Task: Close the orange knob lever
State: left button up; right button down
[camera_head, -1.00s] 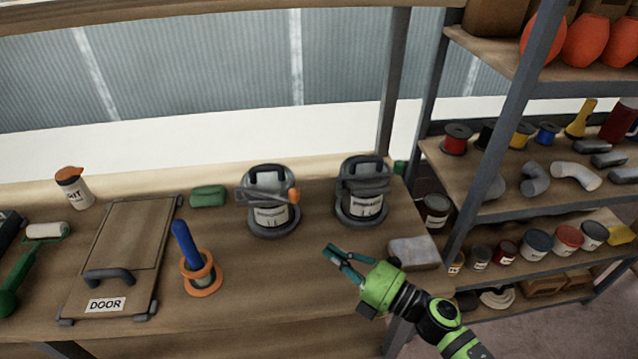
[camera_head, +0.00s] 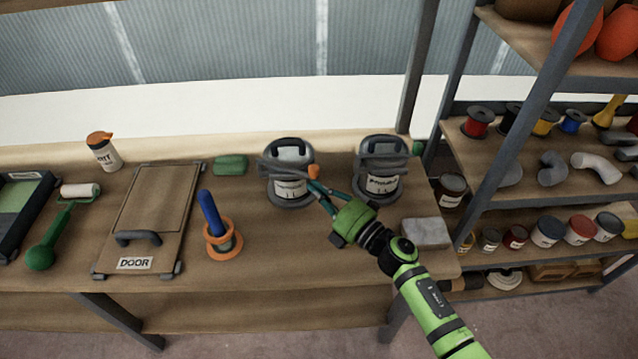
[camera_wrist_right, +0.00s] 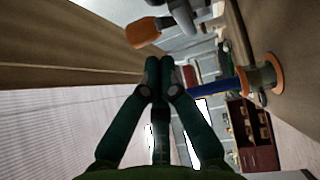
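The orange knob (camera_head: 313,171) is at the right end of a grey lever across the front of the left grey canister (camera_head: 289,188), which has a white label. My right gripper (camera_head: 316,190) is just below and right of the knob, close to the canister's right side. In the right wrist view its fingertips (camera_wrist_right: 159,66) are together with nothing visible between them. The orange knob (camera_wrist_right: 143,32) shows there just beyond and left of the tips, seemingly apart from them. Whether they touch is hard to tell in the head view. My left gripper is out of view.
A second grey canister (camera_head: 379,172) stands close on the right, behind my gripper. A grey block (camera_head: 425,233) lies near the bench's right end. A blue rod in an orange-ringed holder (camera_head: 222,245) and a DOOR panel (camera_head: 150,220) are left. Shelves stand at right.

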jog(key=shift+w+d, duration=0.1)
jog(key=shift+w, duration=0.35)
jog(key=w+d+n+g+y+b, duration=0.1)
jog(key=w+d+b, duration=0.1)
jog(key=w+b, duration=0.3)
jog(key=shift+w+d, duration=0.25)
jog(key=shift+d, duration=0.15)
jog(key=shift+r, duration=0.1)
